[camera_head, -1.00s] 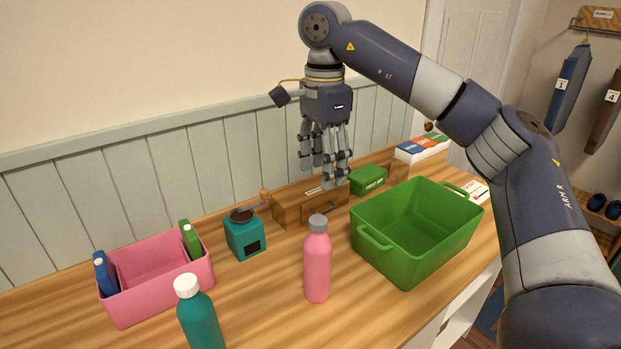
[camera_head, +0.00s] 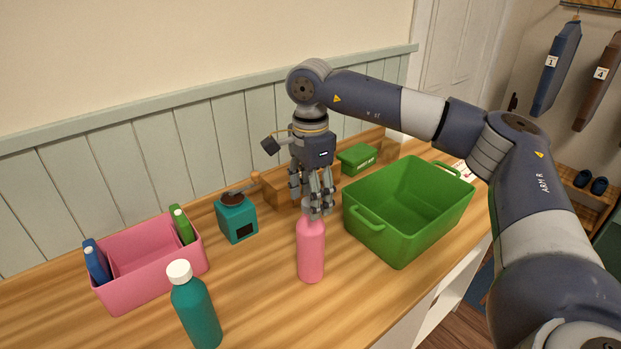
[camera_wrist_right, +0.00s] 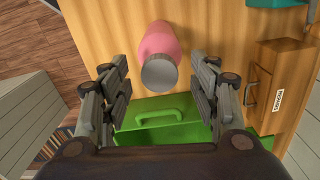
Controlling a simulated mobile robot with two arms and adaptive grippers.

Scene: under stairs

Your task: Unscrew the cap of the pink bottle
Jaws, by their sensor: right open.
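The pink bottle (camera_head: 311,250) stands upright on the wooden counter. Its grey cap (camera_wrist_right: 159,74) shows clearly from above in the right wrist view, with the pink body (camera_wrist_right: 160,40) beyond it. In the head view the fingers partly hide the cap. My right gripper (camera_head: 317,208) points down over the top of the bottle. In the right wrist view its fingers (camera_wrist_right: 160,92) are spread wide, with the cap between and slightly ahead of them; I see no contact. My left gripper is not in view.
A green bin (camera_head: 388,240) stands close to the right of the bottle. A teal bottle (camera_head: 196,312), a pink caddy (camera_head: 150,289) and a teal grinder (camera_head: 237,222) stand to the left. A wooden box (camera_wrist_right: 283,88) and a green first-aid box (camera_head: 357,158) are behind. The counter's front middle is clear.

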